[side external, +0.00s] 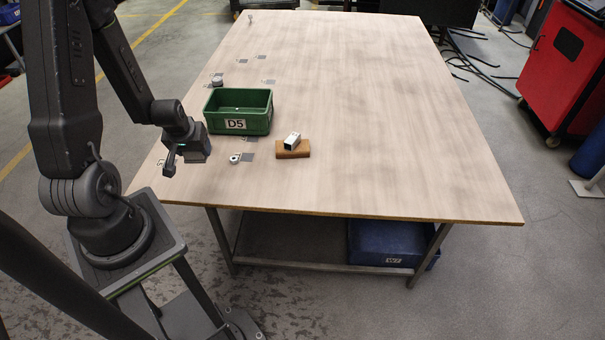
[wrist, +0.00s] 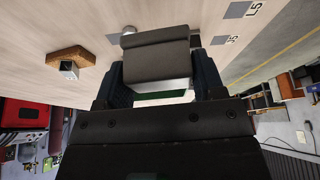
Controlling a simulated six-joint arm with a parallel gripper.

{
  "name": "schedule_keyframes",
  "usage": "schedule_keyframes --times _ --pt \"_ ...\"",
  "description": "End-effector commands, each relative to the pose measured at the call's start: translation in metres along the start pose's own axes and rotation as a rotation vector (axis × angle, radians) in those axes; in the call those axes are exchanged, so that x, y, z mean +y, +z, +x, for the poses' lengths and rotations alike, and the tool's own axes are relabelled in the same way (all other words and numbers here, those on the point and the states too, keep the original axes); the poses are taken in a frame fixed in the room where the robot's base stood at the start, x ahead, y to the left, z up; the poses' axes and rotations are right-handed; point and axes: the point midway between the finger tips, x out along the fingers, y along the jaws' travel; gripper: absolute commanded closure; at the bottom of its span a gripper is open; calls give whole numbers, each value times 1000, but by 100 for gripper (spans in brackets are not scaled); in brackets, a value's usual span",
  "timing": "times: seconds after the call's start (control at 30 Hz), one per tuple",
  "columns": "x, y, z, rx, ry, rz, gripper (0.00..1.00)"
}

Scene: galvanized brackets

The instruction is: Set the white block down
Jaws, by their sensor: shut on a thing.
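My gripper (wrist: 160,75) is shut on a block (wrist: 155,55), with one dark finger on each side of it. The block's face toward the wrist camera looks dark grey in shade. A pale strip and a green strip show below it between the fingers. In the side external view my gripper (side external: 171,164) is over the table's near left edge, left of the green bin. The held block cannot be made out clearly there. I cannot tell how high it is above the table.
A green bin (side external: 236,127) marked D5 stands on the table (side external: 380,120). Right of it, a shiny metal piece (side external: 292,140) rests on a brown wooden block (side external: 293,153). A round grey part (side external: 235,159) lies in front of the bin. The table's right side is clear.

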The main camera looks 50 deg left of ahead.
Motion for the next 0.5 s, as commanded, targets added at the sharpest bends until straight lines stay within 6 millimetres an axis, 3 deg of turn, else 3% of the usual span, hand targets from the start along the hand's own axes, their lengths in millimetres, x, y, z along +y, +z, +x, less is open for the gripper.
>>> schedule_keyframes --times 0.23,0.5 --pt "99 -26 -22 8 116 312 61" --pt "209 -20 -67 4 257 645 61"
